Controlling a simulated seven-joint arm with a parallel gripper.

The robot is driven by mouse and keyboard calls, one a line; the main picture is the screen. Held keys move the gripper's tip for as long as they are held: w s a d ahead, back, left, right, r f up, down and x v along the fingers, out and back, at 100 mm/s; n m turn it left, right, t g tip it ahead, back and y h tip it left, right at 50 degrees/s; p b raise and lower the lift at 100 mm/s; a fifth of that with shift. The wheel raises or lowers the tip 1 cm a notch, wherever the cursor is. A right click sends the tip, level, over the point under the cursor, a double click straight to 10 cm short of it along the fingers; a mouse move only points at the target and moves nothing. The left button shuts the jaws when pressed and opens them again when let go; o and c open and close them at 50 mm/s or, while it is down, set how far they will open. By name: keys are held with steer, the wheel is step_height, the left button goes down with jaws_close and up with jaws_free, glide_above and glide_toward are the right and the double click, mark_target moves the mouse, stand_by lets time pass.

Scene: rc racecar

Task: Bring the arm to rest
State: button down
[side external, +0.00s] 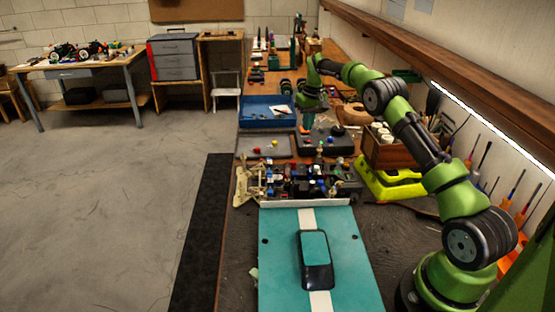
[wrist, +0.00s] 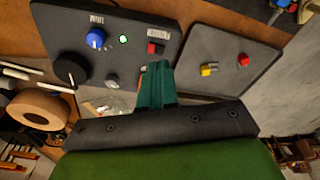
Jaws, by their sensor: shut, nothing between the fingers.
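My gripper (side external: 308,121) hangs at the end of my outstretched arm, above the far part of the workbench in the side external view. It points down near the dark panels. In the wrist view my gripper's teal fingers (wrist: 155,68) are together with nothing between them. Behind them lie a dark control panel (wrist: 125,32) with a blue knob, a black knob, a lit green light and a red button, and a second dark panel (wrist: 225,45) with a yellow and a red button. Whether the fingertips touch anything is unclear.
A car chassis (side external: 300,183) lies across the bench, nearer the camera. In front is a teal plate (side external: 345,240) with a white stripe and a dark pod. A blue tray (side external: 254,118), wooden box (side external: 385,150) and yellow-green case (side external: 385,188) stand around. A shelf (side external: 440,70) overhangs the right side.

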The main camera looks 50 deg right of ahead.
steer(key=s+a+r+m+t+y, duration=0.1)
steer(key=s+a+r, duration=0.5)
steer(key=a, duration=0.3)
steer(key=s+a+r+m+t, duration=0.1)
steer(key=s+a+r, duration=0.55)
steer(key=a, duration=0.25)
steer(key=s+a+r+n+t, duration=0.1)
steer(key=s+a+t, duration=0.1)
steer(key=s+a, duration=0.4)
steer(key=s+a+r+n+t+y, duration=0.1)
steer(key=s+a+r, duration=0.1)
steer(key=s+a, duration=0.5)
steer(key=s, duration=0.6)
steer(key=shift+s+t, duration=0.2)
steer(key=shift+t, duration=0.2)
